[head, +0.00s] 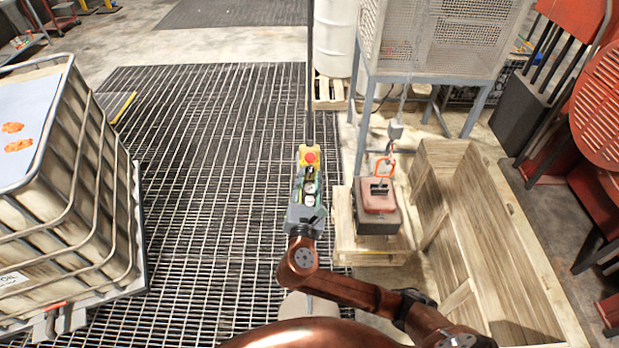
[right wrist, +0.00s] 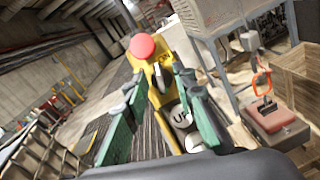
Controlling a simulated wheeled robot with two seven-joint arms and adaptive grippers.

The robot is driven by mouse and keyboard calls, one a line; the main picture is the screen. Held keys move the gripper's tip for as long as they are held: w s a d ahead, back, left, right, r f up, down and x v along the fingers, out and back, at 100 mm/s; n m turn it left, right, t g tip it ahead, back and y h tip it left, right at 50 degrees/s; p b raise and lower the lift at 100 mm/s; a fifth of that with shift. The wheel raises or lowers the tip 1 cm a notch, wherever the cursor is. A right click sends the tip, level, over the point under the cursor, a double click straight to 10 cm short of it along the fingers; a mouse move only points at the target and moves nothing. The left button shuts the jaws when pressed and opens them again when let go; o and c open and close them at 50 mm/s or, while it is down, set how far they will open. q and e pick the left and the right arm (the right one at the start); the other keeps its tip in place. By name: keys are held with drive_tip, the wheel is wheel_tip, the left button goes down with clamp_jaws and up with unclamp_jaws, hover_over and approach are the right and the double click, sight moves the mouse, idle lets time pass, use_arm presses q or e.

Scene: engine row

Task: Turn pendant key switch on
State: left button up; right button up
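The pendant (head: 309,157) hangs upright on a dark cable over the floor grating. It has a yellow upper part with a red mushroom button at its top. In the right wrist view the red button (right wrist: 143,46) sits above a small key switch (right wrist: 160,82) on the yellow face; its exact turn is too small to tell. A pale round button marked "UP" (right wrist: 181,117) is below it. My right gripper (head: 307,190) is in front of the pendant's lower part. Its green fingers (right wrist: 158,101) are apart, one on each side of the pendant's face. Contact cannot be told. My left gripper is not in view.
A caged white tank (head: 70,190) stands at left. A wooden crate (head: 480,240) and a red-topped box (head: 377,200) on a wooden block are at right. A mesh cabinet (head: 440,40) stands behind. The grating (head: 200,200) left of the pendant is clear.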

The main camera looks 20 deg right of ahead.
clamp_jaws()
drive_tip(key=shift+a+r+m+g+h+p, duration=0.1)
drive_tip(key=shift+m+g+h+p, duration=0.35)
drive_tip(key=shift+m+p, duration=0.6)
drive_tip(key=shift+m+h, duration=0.25)
drive_tip(key=shift+m, duration=0.7)
unclamp_jaws()
drive_tip(key=v, duration=1.2)
